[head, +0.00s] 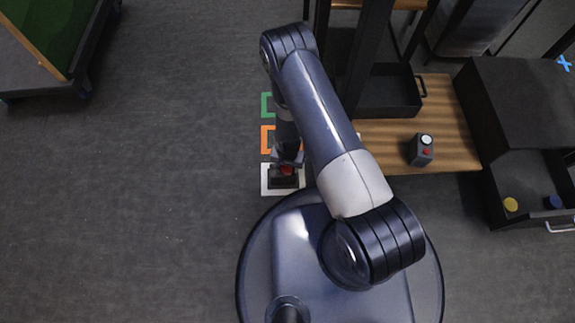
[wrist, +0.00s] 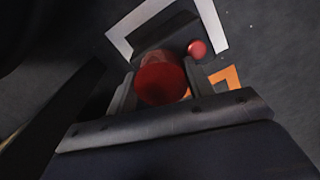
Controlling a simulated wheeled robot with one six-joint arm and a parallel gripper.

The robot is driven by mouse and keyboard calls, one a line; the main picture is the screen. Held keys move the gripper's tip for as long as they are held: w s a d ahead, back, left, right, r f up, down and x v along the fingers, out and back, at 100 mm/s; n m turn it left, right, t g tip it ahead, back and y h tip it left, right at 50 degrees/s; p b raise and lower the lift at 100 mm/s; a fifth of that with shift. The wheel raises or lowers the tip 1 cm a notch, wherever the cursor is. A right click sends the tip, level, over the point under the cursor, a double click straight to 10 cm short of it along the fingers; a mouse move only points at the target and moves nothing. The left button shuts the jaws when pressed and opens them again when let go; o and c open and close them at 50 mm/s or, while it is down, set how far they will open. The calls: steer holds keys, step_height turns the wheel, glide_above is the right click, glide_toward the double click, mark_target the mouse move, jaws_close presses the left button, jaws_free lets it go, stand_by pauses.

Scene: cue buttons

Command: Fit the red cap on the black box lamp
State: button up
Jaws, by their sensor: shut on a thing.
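My gripper (head: 287,160) is shut on the red cap (wrist: 160,84), a round red disc between the two fingers in the wrist view. The black box lamp (head: 283,184) stands inside a white square outline on the floor. In the wrist view the box (wrist: 177,36) lies just beyond the cap, with a small red button (wrist: 197,48) on it. The cap is over or against the box; I cannot tell whether it touches the lamp, which it and the fingers largely hide. In the head view the red cap (head: 287,171) shows just below the gripper.
Orange (head: 266,140) and green (head: 266,105) outlines lie beyond the white outline (head: 300,190). A grey box lamp (head: 421,152) with a red button stands on a wooden surface (head: 450,120). An open drawer at right holds yellow (head: 510,204) and blue (head: 553,202) caps.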

stand_by(0.3)
steer(key=shift+r+p, duration=0.35)
steer(key=shift+r, duration=0.2)
steer(key=shift+r, duration=0.15)
steer(key=shift+f+b, duration=0.85)
steer(key=shift+b, duration=0.1)
stand_by(0.9)
steer(key=shift+r, duration=0.3)
steer(key=shift+r+p, duration=0.35)
steer(key=shift+r, duration=0.2)
stand_by(0.9)
steer(key=shift+f+b, duration=0.85)
steer(key=shift+b, duration=0.05)
